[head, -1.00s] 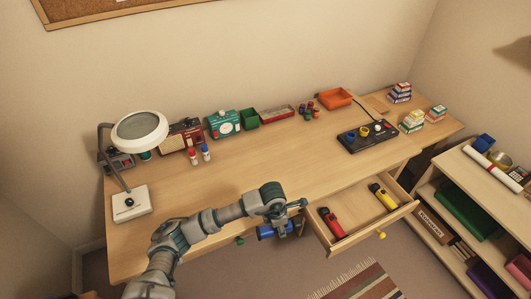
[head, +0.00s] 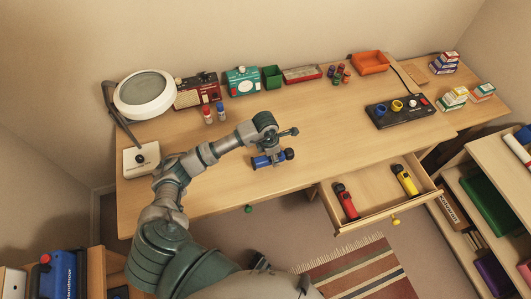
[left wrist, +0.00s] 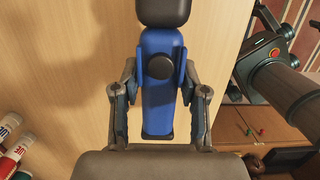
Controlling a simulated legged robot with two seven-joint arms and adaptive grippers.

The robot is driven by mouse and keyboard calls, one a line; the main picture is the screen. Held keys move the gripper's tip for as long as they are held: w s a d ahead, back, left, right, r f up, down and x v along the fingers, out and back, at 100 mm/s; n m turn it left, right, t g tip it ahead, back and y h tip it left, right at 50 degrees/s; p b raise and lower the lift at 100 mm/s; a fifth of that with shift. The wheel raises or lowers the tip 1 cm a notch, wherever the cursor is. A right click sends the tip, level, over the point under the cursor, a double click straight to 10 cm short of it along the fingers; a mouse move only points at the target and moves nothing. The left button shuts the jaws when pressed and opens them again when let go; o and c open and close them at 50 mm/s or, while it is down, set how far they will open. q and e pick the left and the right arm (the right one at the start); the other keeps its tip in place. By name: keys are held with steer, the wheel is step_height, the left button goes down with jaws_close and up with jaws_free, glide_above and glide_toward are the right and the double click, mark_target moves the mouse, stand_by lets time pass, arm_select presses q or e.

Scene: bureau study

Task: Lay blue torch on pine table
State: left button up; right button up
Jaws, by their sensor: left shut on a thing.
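The blue torch (head: 264,161) has a blue body and a black head. In the head view it lies sideways over the front part of the pine table (head: 215,180), left of the open drawer. My left gripper (head: 268,152) is shut on the torch's body. In the left wrist view the fingers (left wrist: 160,75) clasp the blue torch (left wrist: 158,105) from both sides, with its black head at the top. The torch appears to be held above the tabletop; the exact gap is hard to tell. My right gripper is not in view.
The open drawer (head: 372,196) holds a red torch (head: 345,201) and a yellow torch (head: 405,180). A black control panel (head: 400,112) stands at right. The table's middle is clear.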

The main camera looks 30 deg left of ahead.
mark_target(265, 156)
arm_select(q)
steer(key=shift+w+a+f, duration=0.1)
steer(key=shift+w+a, duration=0.1)
steer(key=shift+a, duration=1.1)
steer(key=shift+f, duration=0.15)
step_height(265, 156, down, 2)
steer(key=shift+f, duration=0.25)
steer(key=shift+a+f, duration=0.15)
steer(key=shift+f, duration=0.2)
steer(key=shift+a, duration=0.15)
steer(key=o, duration=1.2)
steer(key=shift+a+f, duration=0.1)
steer(key=shift+a, duration=0.1)
steer(key=shift+o, duration=0.4)
steer(key=shift+d+r, duration=0.2)
steer(key=shift+d, duration=0.2)
steer(key=shift+r, duration=0.35)
step_height(265, 156, up, 11)
steer(key=s+a, duration=0.1)
steer(key=shift+s+p, duration=0.15)
steer(key=shift+p, duration=0.15)
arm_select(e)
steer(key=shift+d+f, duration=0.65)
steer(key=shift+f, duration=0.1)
